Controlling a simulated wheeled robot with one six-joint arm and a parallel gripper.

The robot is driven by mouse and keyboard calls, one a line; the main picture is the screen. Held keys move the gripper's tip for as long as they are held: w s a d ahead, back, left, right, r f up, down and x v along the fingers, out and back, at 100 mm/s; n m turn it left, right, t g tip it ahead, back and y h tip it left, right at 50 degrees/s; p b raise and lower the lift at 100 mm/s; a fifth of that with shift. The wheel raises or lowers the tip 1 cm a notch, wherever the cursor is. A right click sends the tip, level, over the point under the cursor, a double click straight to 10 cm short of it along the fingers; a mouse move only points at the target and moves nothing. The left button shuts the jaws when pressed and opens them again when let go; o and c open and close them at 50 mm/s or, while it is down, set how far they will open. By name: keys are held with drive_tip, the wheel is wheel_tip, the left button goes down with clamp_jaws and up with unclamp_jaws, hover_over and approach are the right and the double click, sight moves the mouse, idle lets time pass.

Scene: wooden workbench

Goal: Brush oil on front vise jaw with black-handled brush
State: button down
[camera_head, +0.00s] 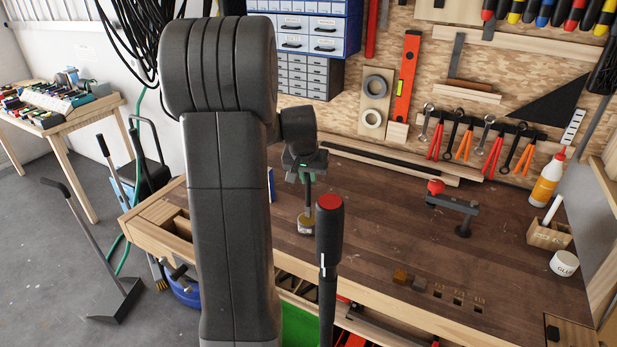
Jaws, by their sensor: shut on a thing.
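My gripper (306,176) is over the left part of the bench top, partly behind my own arm, and points down. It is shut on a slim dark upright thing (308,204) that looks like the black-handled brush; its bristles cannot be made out. Its lower end meets or stands just in front of a small yellow and grey round thing (305,226) on the bench; I cannot tell whether they touch. The front vise jaw cannot be made out clearly; my arm covers part of the bench's front left.
The wooden workbench (385,215) is mostly clear in the middle. A clamp with a red knob (453,206) stands right of centre. A glue bottle (546,180), a small wooden box (549,235) and a white pot (564,263) stand at the right. Tools hang on the back wall.

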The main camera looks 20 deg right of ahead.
drive_tip(key=shift+f+b, duration=0.5)
drive_tip(key=shift+f, duration=0.05)
idle(1.4)
drive_tip(key=shift+r+p, duration=2.45)
drive_tip(key=shift+r, duration=1.15)
drive_tip(key=shift+s+f, duration=0.1)
